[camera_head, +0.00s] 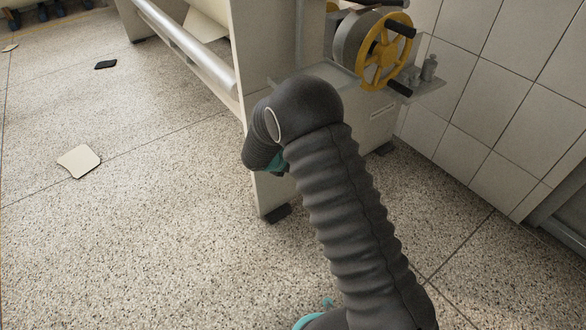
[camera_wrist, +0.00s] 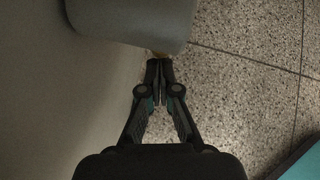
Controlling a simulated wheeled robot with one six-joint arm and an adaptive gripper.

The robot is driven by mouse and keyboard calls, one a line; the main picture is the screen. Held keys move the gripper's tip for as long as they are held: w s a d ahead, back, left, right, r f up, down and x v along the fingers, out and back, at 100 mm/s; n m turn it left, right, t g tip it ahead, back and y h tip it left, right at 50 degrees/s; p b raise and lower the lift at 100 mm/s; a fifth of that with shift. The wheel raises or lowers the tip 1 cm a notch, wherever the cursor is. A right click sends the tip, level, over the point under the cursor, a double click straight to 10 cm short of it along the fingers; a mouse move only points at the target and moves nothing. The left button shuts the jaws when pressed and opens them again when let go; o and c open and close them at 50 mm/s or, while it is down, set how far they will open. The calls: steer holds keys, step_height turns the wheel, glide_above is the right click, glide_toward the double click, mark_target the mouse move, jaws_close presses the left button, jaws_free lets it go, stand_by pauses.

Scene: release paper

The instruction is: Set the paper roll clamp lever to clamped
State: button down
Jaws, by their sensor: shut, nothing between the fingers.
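My gripper (camera_wrist: 160,68) is shut and empty in the wrist view, its fingertips together just below the edge of a grey rounded housing (camera_wrist: 130,18). A small brass-coloured bit (camera_wrist: 162,54) shows right at the fingertips; I cannot tell whether they touch it or whether it is part of the clamp lever. In the head view my arm hides the gripper beside the cream machine (camera_head: 268,45). No clamp lever can be made out for certain there. A pale roller or bar (camera_head: 190,48) runs along the machine's left side.
A yellow handwheel (camera_head: 383,52) with black handles stands at the machine's upper right, near a tiled wall (camera_head: 500,95). A pale sheet (camera_head: 79,161) and a dark flat object (camera_head: 106,64) lie on the speckled floor. The floor at left is mostly clear.

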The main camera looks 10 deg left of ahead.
steer(key=shift+w+d+f, duration=0.1)
steer(key=shift+w+d, duration=1.15)
steer(key=shift+d, duration=0.05)
steer(key=shift+a, duration=0.1)
stand_by(0.9)
